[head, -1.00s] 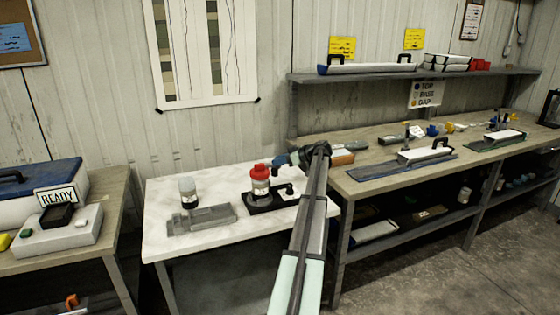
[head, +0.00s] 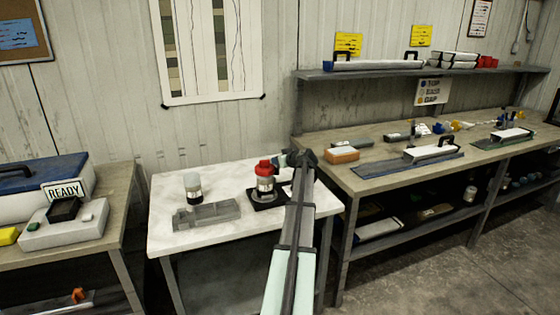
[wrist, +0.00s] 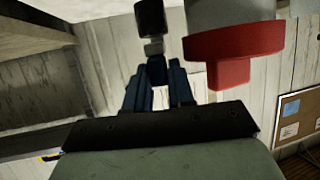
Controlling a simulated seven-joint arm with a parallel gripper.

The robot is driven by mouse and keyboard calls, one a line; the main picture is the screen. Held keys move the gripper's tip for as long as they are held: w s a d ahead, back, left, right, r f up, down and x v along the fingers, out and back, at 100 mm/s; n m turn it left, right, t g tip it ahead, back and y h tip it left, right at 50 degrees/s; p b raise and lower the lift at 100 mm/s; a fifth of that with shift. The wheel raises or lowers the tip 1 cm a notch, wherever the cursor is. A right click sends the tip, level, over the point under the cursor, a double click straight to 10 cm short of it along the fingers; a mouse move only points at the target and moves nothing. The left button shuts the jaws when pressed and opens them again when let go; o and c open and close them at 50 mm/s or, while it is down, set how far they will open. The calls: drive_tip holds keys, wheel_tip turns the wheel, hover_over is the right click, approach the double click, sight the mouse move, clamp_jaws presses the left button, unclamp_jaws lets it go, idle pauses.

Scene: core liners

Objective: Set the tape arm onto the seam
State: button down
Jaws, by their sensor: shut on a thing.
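A canister with a red cap (head: 264,166) and a clear grey body stands upright on a black base (head: 262,205) on the white-topped table. My gripper (head: 287,160) is just behind and right of the cap, mostly hidden by my own wrist. In the wrist view the picture is upside down, and the red cap (wrist: 235,62) shows close beside my blue fingers (wrist: 157,72). The fingers are shut on a small dark piece with a grey band (wrist: 150,22), apparently the tape arm's handle. I cannot make out the seam or whether the tape touches it.
An orange-brown block (head: 341,155) and a white liner tray (head: 430,150) lie on the right bench. A shelf (head: 420,72) hangs above it. The white table's front left is clear.

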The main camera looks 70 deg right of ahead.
idle(0.4)
drive_tip(key=c, duration=1)
unclamp_jaws()
drive_tip(key=shift+c, duration=0.2)
drive_tip(key=d+n+t+y, duration=0.1)
drive_tip(key=d+n+y, duration=0.5)
drive_tip(key=n+y, duration=0.45)
drive_tip(key=s+d+r+m, duration=0.15)
drive_tip(key=s+r, duration=0.35)
drive_tip(key=s, duration=0.8)
drive_tip(key=shift+w+a+f+n+g+y, duration=0.6)
drive_tip(key=shift+w+a+f+n+g, duration=0.6)
drive_tip(key=shift+a+f, duration=3.45)
drive_tip(key=shift+w+a+f+n+g+y, duration=0.65)
drive_tip(key=shift+w+a+f, duration=1.55)
drive_tip(key=shift+a, duration=4.35)
drive_tip(key=shift+w+a+f+n+g+y, duration=0.6)
drive_tip(key=shift+w+a+f+n+g, duration=0.3)
drive_tip(key=shift+a+f, duration=4.05)
